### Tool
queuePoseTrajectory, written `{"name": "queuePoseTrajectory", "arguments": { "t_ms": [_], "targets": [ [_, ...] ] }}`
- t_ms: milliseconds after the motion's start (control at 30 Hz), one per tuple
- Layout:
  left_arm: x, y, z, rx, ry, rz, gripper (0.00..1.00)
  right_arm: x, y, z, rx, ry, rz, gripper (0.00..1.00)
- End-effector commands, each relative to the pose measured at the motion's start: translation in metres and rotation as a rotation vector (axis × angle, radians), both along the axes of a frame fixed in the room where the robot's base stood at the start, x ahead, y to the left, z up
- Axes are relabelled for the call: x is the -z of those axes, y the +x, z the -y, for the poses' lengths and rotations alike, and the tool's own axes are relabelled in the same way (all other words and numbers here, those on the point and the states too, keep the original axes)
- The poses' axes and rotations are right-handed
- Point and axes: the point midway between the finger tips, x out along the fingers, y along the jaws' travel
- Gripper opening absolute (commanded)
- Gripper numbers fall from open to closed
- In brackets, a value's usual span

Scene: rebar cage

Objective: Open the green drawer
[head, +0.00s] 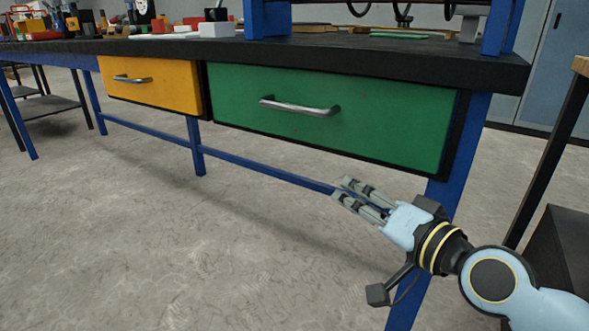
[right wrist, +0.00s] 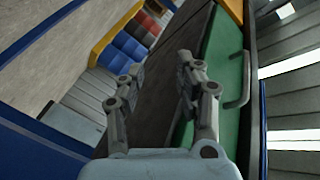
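The green drawer (head: 335,115) sits under the dark workbench top and looks shut, its front flush in the frame. Its silver bar handle (head: 300,106) runs across the front. In the right wrist view the green drawer front (right wrist: 222,45) and its handle (right wrist: 241,82) are at the right, beyond the fingers. My right gripper (head: 342,190) is below and in front of the drawer, apart from the handle. Its fingers are spread with nothing between them in the right wrist view (right wrist: 160,75). My left gripper is in neither view.
A yellow drawer (head: 155,86) with a silver handle is left of the green one. The workbench top (head: 440,62) carries tools and small boxes. A blue leg (head: 462,150) stands behind my right arm. A dark table (head: 560,130) stands at right. The floor in front is clear.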

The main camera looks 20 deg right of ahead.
Motion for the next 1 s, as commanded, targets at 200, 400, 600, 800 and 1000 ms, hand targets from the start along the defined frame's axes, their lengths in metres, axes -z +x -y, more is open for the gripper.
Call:
{"name": "queuePoseTrajectory", "arguments": {
  "t_ms": [200, 400, 600, 800, 1000],
  "targets": [
    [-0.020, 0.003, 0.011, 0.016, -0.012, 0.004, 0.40, -0.080, -0.015, -0.033, -0.098, 0.215, 0.208, 0.34],
    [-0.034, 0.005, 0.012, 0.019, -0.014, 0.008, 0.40, -0.112, -0.015, -0.042, -0.125, 0.266, 0.262, 0.34],
    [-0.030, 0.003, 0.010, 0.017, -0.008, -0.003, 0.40, -0.123, 0.017, -0.052, -0.123, 0.267, 0.267, 0.34],
    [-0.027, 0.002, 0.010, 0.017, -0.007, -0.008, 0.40, -0.129, 0.053, -0.065, -0.124, 0.266, 0.262, 0.34],
    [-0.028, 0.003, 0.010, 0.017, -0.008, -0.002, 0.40, -0.132, 0.074, -0.072, -0.124, 0.263, 0.258, 0.34]
  ]
}}
